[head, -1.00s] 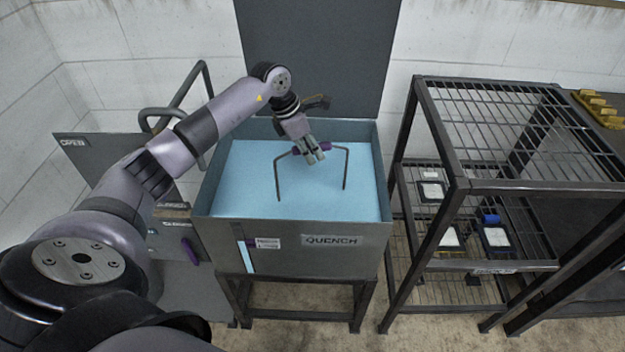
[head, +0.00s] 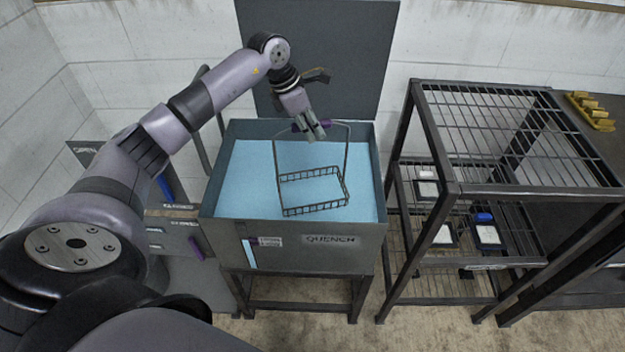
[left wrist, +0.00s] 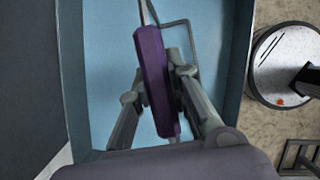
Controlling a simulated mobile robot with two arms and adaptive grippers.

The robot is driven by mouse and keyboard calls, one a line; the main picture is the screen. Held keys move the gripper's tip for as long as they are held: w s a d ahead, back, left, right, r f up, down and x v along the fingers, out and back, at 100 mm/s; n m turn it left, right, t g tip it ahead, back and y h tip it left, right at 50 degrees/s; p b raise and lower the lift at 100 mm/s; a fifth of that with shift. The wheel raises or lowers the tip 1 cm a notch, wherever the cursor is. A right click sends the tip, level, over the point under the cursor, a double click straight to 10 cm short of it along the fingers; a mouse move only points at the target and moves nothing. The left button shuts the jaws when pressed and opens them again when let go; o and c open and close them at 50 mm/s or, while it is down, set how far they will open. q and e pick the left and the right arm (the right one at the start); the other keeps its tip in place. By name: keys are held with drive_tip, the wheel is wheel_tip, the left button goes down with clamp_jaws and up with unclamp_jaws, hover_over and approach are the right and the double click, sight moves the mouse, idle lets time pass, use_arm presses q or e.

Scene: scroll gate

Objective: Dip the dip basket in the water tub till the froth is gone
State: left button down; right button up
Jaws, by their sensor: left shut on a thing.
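The dip basket (head: 314,191) is a dark wire basket with a tall bail handle and a purple grip. In the head view it hangs over the water tub (head: 345,230), a grey tank labelled QUENCH, filled with light blue liquid. The basket's wire frame shows fully, and it looks empty. No froth is visible on the water. My left gripper (head: 317,134) is shut on the purple grip. The left wrist view shows the purple grip (left wrist: 153,82) between my left fingers, with blue water below. My right gripper is not in view.
A dark wire rack (head: 520,190) stands to the right with several small trays on its lower shelf. A dark panel (head: 318,60) rises behind the tub. A yellow block holder (head: 592,112) sits at the far right.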

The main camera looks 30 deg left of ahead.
use_arm(q)
drive_tip(key=shift+r+p, duration=2.75)
drive_tip(key=shift+r, duration=1.9)
